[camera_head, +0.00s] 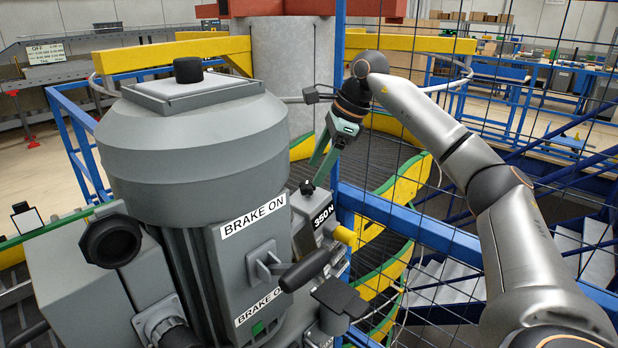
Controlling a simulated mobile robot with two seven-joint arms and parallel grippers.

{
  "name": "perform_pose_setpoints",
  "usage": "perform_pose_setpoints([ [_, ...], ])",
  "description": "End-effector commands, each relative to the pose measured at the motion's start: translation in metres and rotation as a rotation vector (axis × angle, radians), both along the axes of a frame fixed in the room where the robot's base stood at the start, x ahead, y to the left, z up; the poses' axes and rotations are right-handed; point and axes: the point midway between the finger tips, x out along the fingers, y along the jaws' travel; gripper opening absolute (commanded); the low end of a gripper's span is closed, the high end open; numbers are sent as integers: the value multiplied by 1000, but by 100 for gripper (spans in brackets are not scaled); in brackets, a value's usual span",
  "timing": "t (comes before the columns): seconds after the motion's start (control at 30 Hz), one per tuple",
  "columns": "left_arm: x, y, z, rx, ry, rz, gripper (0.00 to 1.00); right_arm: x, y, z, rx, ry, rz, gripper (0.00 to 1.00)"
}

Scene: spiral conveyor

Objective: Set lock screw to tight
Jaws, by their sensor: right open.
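A large grey motor unit (195,165) with "BRAKE ON" labels fills the left and middle of the head view. On its right side is a small box with a "350 N" label (323,215). A small black knob (307,187) stands on top of this box and looks like the lock screw. My right gripper (316,171) comes in from the upper right, with its green fingers pointing down and left. It is open, with its tips close to the black knob; I cannot tell if they touch it. My left gripper is not in view.
A black lever (305,270) and a yellow knob (344,236) stick out below the label. A blue post and wire mesh fence (430,232) stand close on the right.

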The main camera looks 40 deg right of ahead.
Motion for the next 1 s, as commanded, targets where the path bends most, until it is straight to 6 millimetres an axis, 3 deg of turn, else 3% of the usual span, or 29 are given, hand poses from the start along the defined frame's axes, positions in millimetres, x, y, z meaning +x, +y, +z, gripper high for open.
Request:
perform_pose_setpoints([
  [0.1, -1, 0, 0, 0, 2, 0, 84, 6, 4, -18, 0, 4, 0, 69],
  [0.3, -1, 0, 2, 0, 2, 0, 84, 14, 9, -36, 1, 2, 0, 69],
  [0.63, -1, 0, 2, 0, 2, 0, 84, 15, 10, -39, 1, 0, 1, 68],
  [1.0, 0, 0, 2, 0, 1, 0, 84, 15, 9, -38, 1, 0, -1, 26],
])
